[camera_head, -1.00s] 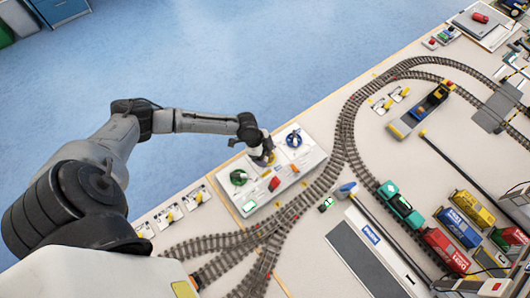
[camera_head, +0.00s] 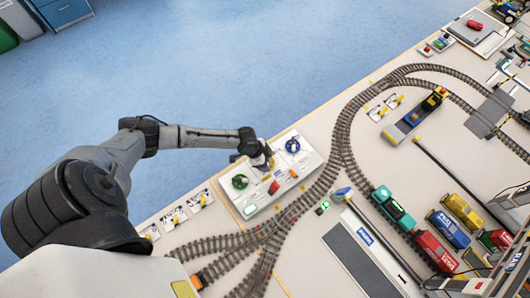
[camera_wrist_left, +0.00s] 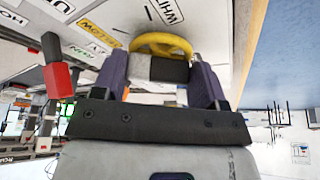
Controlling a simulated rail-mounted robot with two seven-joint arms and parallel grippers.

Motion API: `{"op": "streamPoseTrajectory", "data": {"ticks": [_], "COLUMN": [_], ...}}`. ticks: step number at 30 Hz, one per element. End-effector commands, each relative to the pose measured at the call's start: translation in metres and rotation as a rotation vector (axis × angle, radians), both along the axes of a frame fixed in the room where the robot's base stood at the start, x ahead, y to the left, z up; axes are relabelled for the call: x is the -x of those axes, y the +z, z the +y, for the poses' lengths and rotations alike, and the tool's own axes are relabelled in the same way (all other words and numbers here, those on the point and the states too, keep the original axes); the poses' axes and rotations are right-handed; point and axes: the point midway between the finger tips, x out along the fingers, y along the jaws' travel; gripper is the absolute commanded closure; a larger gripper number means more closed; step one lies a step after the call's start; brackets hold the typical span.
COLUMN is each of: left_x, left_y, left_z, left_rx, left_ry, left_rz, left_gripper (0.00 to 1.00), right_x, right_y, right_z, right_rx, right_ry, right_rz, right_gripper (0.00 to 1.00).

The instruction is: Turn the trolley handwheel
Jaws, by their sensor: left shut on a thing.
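A white control panel (camera_head: 257,200) on the table edge carries a green handwheel (camera_head: 240,182), a blue handwheel (camera_head: 292,146) and a yellow handwheel (camera_wrist_left: 165,45) between them. My left gripper (camera_head: 263,162) is at the yellow handwheel and covers most of it in the head view. In the left wrist view, the fingers of my left gripper (camera_wrist_left: 160,82) are shut on the dark and pale hub piece in front of the yellow rim. Which handwheel is the trolley one cannot be read from the visible part-labels. My right gripper is not in view.
A red lever (camera_wrist_left: 58,80) stands beside the gripper on the panel. Railway tracks (camera_head: 340,140) run just right of the panel. A teal locomotive (camera_head: 394,208) and several coloured wagons stand further right. Blue floor lies open beyond the table edge.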

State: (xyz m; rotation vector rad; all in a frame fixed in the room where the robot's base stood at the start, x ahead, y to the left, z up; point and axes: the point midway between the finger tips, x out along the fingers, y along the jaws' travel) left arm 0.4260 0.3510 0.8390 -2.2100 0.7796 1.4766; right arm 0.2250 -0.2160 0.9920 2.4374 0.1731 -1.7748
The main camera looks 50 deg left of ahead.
Motion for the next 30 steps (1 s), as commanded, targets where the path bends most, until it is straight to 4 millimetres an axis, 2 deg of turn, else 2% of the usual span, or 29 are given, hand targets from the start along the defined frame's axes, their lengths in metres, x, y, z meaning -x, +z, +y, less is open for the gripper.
{"op": "streamPoseTrajectory", "data": {"ticks": [1,12,21,30], "left_x": [0.002,0.003,0.002,0.002], "left_y": [0.008,0.006,0.004,0.002], "left_z": [-0.002,-0.005,-0.007,-0.007], "left_rx": [0.003,0.003,0.002,0.002], "left_ry": [0.047,0.384,0.582,0.683], "left_rz": [0.003,0.003,0.002,0.000], "left_gripper": [0.58,0.58,0.58,0.58], "right_x": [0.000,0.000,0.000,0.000], "right_y": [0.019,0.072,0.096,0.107], "right_z": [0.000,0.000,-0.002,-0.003], "right_rx": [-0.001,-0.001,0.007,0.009], "right_ry": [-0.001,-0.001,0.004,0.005], "right_rz": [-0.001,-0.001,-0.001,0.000], "right_gripper": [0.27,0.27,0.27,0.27]}}
